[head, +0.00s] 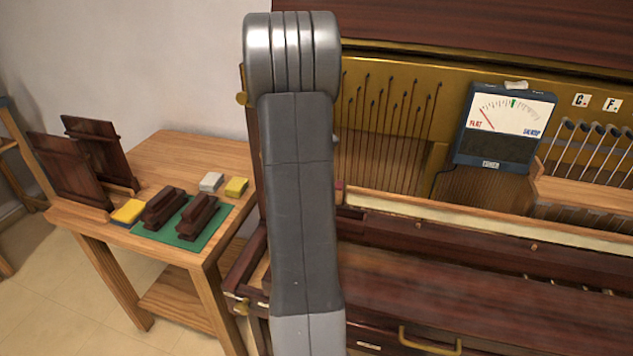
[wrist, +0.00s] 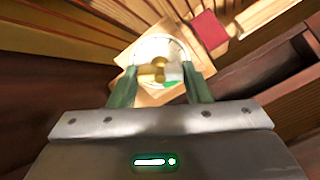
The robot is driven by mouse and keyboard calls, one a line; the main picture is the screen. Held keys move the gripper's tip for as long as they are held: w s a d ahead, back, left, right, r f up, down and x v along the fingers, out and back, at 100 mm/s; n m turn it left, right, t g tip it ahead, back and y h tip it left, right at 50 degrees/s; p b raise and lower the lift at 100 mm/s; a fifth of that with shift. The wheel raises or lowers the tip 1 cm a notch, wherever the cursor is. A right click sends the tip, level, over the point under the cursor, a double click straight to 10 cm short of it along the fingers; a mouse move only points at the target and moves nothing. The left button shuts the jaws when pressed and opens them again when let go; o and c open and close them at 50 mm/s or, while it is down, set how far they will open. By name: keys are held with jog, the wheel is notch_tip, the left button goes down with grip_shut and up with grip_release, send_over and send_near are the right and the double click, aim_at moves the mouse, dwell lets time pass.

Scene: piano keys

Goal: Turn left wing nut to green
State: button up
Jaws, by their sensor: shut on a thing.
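In the wrist view my gripper (wrist: 160,85) reaches into the piano with its two green fingers on either side of a brass wing nut (wrist: 154,72). The fingers are shut on the wing nut. Behind it is a round white dial (wrist: 160,48) with a green patch (wrist: 172,84) at its lower right, on a light wooden block (wrist: 128,57). The rest of the dial is partly covered by the nut and fingers. In the head view my arm hides the gripper and the wing nut.
A red block (wrist: 208,30) sits right of the dial. In the head view, a tuning meter (head: 503,128) stands at the right inside the open piano (head: 480,285), its needle toward the FLAT side. A wooden side table (head: 185,150) with brushes and small blocks is at the left.

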jog(key=shift+m, duration=0.9)
jog(key=shift+f+m+b, duration=0.2)
jog(key=shift+m+b, duration=0.7)
jog(key=shift+m, duration=0.1)
jog(key=shift+r+m, duration=0.2)
jog(key=shift+m, duration=0.6)
jog(key=shift+b, duration=0.3)
jog(key=shift+f+m+b, duration=0.2)
jog(key=shift+m+b, duration=0.5)
jog(key=shift+m, duration=0.3)
jog(key=shift+r+m+b, duration=0.1)
jog(key=shift+m+b, duration=0.3)
jog(key=shift+m, duration=0.4)
jog(key=o, duration=0.9)
jog(key=shift+r, duration=0.1)
